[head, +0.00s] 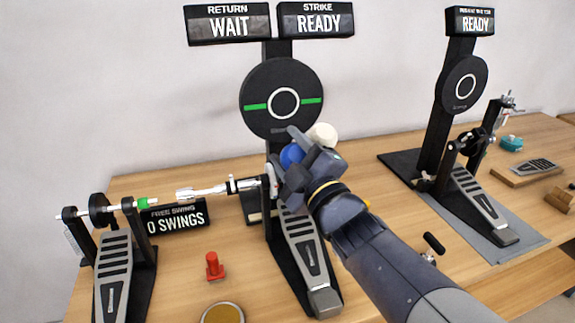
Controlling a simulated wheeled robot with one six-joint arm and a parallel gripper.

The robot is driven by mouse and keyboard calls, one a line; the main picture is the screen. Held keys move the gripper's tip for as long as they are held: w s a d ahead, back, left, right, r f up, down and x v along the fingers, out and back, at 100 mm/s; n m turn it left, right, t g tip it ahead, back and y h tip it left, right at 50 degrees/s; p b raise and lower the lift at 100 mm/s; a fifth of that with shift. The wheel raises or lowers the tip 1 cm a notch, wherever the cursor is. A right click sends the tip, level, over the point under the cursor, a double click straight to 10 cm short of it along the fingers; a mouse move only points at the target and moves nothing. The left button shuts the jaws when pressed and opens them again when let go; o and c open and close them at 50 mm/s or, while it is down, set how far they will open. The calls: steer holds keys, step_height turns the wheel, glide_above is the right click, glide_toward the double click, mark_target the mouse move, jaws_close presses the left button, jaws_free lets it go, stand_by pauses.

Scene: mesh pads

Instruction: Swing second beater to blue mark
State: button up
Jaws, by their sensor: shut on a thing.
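The double pedal (302,245) stands in the middle of the table, in front of a round black pad (262,124) with a white ring and green side bars. A round white beater head (322,135) shows just behind my gripper. A round blue head (292,155) sits between the fingers of my gripper (293,153), which is shut on it. I cannot tell whether this blue piece is the second beater or the blue mark. My gripper hides the shafts below both heads. No other blue mark shows clearly near the pad.
Signs above the pad read WAIT (228,24) and READY (317,20); another reads 0 SWINGS (176,222). A red peg (214,266) stands in front. Another pedal (470,195) and pad (464,84) stand right.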

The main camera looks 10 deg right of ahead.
steer(key=shift+f, duration=0.15)
steer(key=b, duration=0.3)
steer(key=shift+s+d+f+t, duration=0.1)
steer(key=shift+s+f+t, duration=0.2)
steer(key=shift+r, duration=0.25)
steer(key=shift+w+r, duration=0.2)
steer(key=shift+w, duration=0.1)
steer(key=o, duration=1.2)
steer(key=shift+o, duration=0.2)
